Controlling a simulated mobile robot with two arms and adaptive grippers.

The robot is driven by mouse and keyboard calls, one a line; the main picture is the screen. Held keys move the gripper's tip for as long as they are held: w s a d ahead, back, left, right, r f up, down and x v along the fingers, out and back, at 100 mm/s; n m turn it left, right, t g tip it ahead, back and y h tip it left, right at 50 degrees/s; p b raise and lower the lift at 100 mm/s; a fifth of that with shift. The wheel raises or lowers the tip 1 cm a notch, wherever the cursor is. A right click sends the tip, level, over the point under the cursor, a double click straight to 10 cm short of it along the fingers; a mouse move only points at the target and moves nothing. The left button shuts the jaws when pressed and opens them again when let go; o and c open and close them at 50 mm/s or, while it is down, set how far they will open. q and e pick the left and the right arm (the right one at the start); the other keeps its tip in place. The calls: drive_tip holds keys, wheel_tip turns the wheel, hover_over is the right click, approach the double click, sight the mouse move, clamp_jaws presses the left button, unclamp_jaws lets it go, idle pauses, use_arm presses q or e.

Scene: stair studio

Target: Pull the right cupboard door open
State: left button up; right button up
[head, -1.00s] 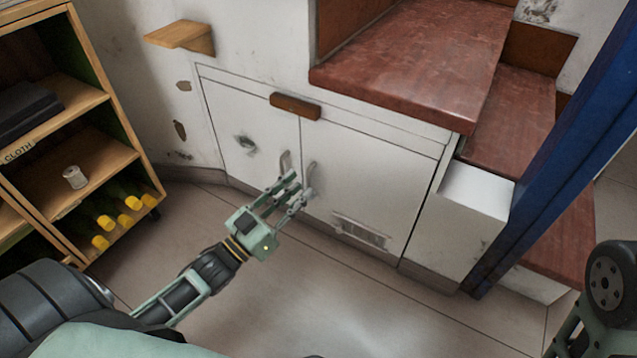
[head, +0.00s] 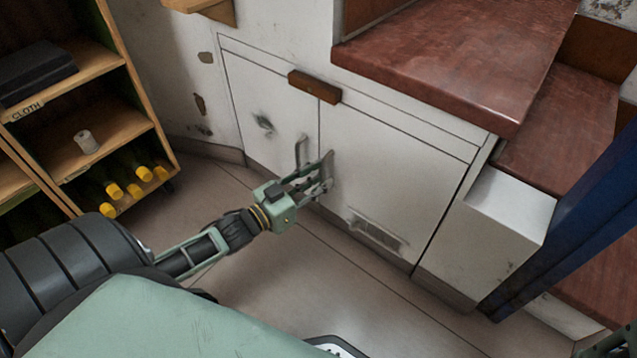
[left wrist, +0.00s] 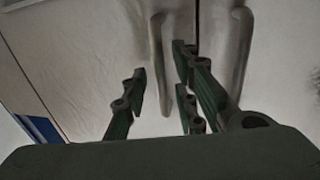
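The white right cupboard door (head: 385,175) is closed, flush with the front. Its upright bar handle shows in the left wrist view (left wrist: 158,65); in the head view my fingers largely cover it. The left door (head: 265,110) is also closed, with its own handle (head: 302,150) just left of my gripper. My left gripper (head: 318,178) is at the right door's handle. In the left wrist view its fingers (left wrist: 160,85) stand apart with that handle between them, and I see gaps beside the bar. The left door's handle (left wrist: 241,60) lies outside the fingers.
A wooden shelf (head: 130,120) with bottles stands at the left. A brown block (head: 314,87) juts out above the doors. Red-brown steps (head: 470,50) and a blue post (head: 575,220) are at the right. The floor (head: 320,270) before the cupboard is clear.

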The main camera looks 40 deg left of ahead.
use_arm(q)
clamp_jaws()
drive_tip(key=shift+d, duration=0.1)
idle(0.5)
